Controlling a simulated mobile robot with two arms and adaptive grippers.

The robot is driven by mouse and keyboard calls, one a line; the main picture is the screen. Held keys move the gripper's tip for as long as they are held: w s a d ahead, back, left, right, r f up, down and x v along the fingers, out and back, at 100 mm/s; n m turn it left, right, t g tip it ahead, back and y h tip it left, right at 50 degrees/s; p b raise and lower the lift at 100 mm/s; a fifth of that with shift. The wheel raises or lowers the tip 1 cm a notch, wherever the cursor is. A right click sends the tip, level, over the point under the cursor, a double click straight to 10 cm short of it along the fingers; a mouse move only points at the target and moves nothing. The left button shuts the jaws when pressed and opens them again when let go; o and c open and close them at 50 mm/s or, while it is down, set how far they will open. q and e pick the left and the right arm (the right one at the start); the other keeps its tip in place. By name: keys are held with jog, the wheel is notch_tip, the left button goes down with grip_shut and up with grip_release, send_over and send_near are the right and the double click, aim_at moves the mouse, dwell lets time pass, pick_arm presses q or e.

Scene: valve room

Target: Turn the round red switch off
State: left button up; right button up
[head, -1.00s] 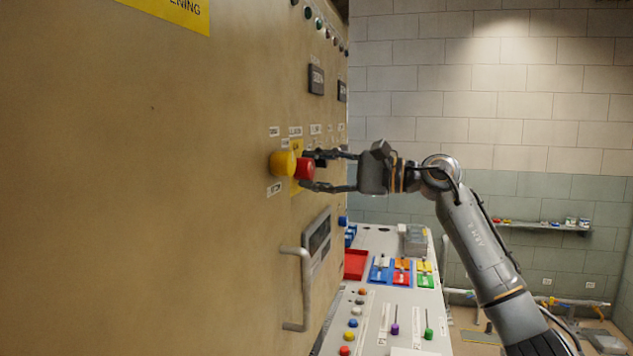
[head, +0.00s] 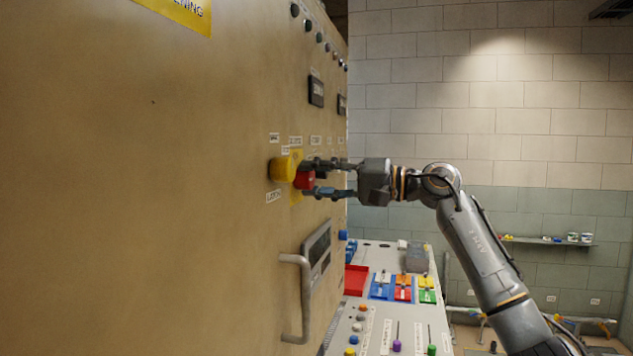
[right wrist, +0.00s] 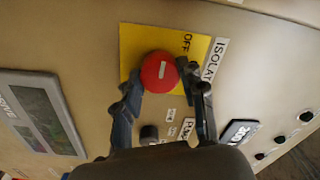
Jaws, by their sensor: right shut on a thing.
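The round red switch (head: 304,180) sits on a yellow plate on the large tan panel, just right of a bigger yellow knob (head: 284,168). In the right wrist view the red switch (right wrist: 159,72) shows a short white mark on its face. The word OFF is printed on the yellow plate (right wrist: 134,40) at its upper right. My right gripper (head: 314,178) is shut on the red switch, one finger on each side of it. The fingers (right wrist: 158,88) also show in the wrist view, flanking the switch. My left gripper is not in view.
A bar handle (head: 304,300) sticks out of the panel below, beside a display (head: 317,248). A sloped console (head: 375,325) with coloured buttons and levers lies under my right arm. Free air lies right of the panel, before the tiled wall (head: 480,130).

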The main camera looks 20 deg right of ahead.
jog(key=shift+f+n, duration=0.1)
jog(key=shift+n, duration=0.2)
jog(key=o, duration=1.1)
jog(key=shift+o, duration=0.2)
jog(key=v, duration=1.2)
jog(key=shift+f, duration=0.1)
